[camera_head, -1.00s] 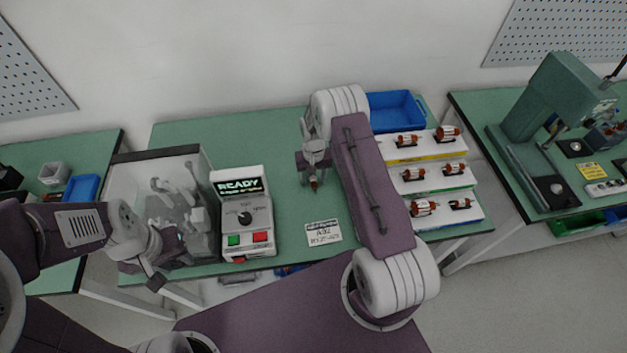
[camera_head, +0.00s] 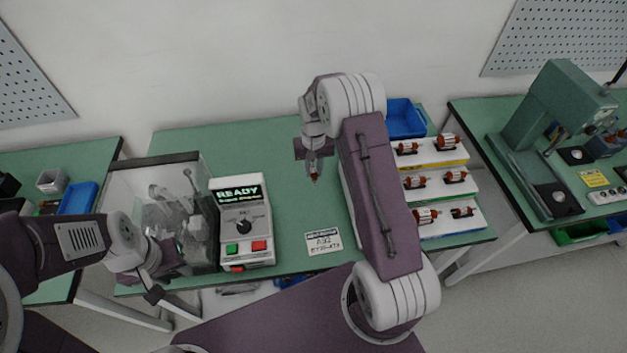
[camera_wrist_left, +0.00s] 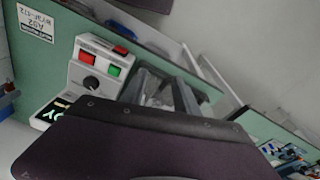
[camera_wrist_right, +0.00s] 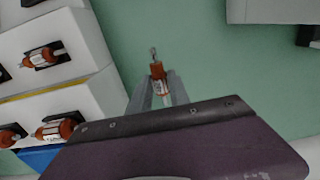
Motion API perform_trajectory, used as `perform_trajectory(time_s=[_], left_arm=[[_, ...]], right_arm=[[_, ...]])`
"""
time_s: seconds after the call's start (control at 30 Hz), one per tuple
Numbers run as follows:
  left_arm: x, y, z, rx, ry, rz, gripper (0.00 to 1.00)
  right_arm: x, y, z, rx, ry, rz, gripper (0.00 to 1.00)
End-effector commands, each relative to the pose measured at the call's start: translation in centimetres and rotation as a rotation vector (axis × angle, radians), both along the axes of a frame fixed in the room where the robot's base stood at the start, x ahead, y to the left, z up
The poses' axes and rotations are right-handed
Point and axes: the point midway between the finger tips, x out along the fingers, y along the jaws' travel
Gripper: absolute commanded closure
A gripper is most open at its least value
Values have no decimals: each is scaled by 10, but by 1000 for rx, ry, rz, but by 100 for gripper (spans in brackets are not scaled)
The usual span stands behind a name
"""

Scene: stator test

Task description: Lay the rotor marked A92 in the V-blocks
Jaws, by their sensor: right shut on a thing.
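My right gripper (camera_head: 315,168) is shut on a rotor over the middle of the green bench, left of the stepped rack. In the right wrist view the held rotor (camera_wrist_right: 158,80) shows orange-brown ends, a pale label and a shaft pointing out past the fingers (camera_wrist_right: 159,90). Its mark is not legible. A card (camera_head: 323,241) reading A92 lies at the bench's front. My left gripper (camera_head: 154,290) is low beside the front of the clear-walled box; its jaw opening is unclear. I cannot make out the V-blocks; grey fixtures (camera_head: 170,215) stand inside the box.
The tester (camera_head: 241,222) shows READY, with green and red buttons and a dial. The white stepped rack (camera_head: 440,195) holds several other rotors. A blue bin (camera_head: 405,118) is behind it. A green press (camera_head: 560,100) stands on the right bench.

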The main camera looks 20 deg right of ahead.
Motion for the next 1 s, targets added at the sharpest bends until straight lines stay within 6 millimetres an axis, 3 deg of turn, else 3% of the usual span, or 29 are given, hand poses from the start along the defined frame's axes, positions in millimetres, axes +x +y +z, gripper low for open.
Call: perform_trajectory(time_s=[0.4, 0.8, 1.0], left_arm=[[0, 0, 1, 0, 0, 0, 64], [0, 0, 42, 0, 0, 0, 64], [0, 0, 42, 0, 0, 0, 64]], right_arm=[[0, 0, 9, 0, 1, 0, 100], [0, 0, 56, 0, 0, 0, 100], [0, 0, 57, 0, 1, 0, 100]])
